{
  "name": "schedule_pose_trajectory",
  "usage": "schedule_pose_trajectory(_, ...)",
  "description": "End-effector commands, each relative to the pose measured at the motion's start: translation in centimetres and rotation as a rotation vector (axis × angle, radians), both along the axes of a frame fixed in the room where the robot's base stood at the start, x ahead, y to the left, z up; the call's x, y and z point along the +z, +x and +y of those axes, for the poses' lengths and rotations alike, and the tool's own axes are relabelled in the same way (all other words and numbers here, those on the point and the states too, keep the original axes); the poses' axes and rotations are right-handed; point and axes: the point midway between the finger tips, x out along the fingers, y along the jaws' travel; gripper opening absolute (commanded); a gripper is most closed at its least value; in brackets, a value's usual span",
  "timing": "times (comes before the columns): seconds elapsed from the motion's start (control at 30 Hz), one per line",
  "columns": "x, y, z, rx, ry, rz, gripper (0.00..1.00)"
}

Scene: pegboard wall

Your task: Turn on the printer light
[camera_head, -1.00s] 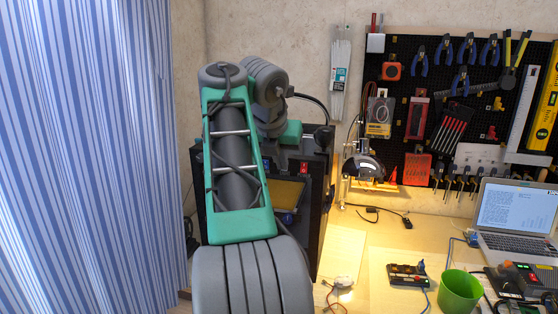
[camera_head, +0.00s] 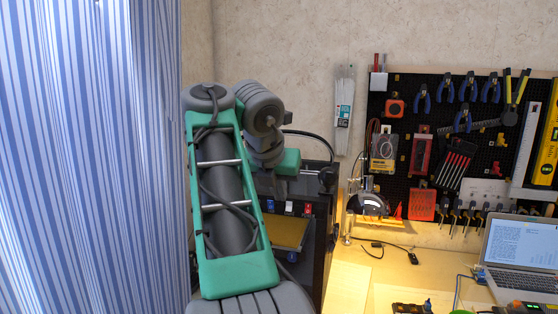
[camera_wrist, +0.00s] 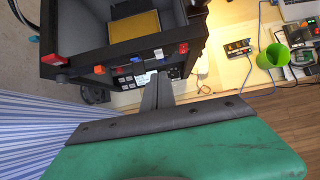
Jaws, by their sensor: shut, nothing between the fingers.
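The printer (camera_head: 318,222) is a black open-topped box frame with a yellowish plate (camera_head: 290,234) inside, partly hidden behind my arm. In the wrist view the printer's rim (camera_wrist: 120,57) runs across the upper part. No light is clearly seen on the printer.
A striped curtain (camera_head: 90,160) hangs at the left. A pegboard (camera_head: 440,130) with tools is on the wall at the right. The workbench (camera_head: 400,275) holds a lamp (camera_head: 368,203) and a laptop (camera_head: 520,255).

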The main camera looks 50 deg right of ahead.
Motion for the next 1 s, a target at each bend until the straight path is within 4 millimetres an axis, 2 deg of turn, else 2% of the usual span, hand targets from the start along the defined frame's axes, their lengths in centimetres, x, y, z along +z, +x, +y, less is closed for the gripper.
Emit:
schedule_pose_trajectory(0.03,2.4,-0.1,0.2,-0.002,0.002,0.002,0.00)
schedule_pose_trajectory(0.13,4.4,-0.4,0.7,-0.004,0.003,0.002,0.00)
schedule_pose_trajectory(0.27,6.0,-0.6,1.2,-0.003,0.002,0.003,0.00)
schedule_pose_trajectory(0.87,6.2,-0.6,1.4,0.008,0.000,0.010,0.00)
schedule_pose_trajectory(1.0,6.3,-0.8,1.2,0.253,-0.069,0.181,0.00)
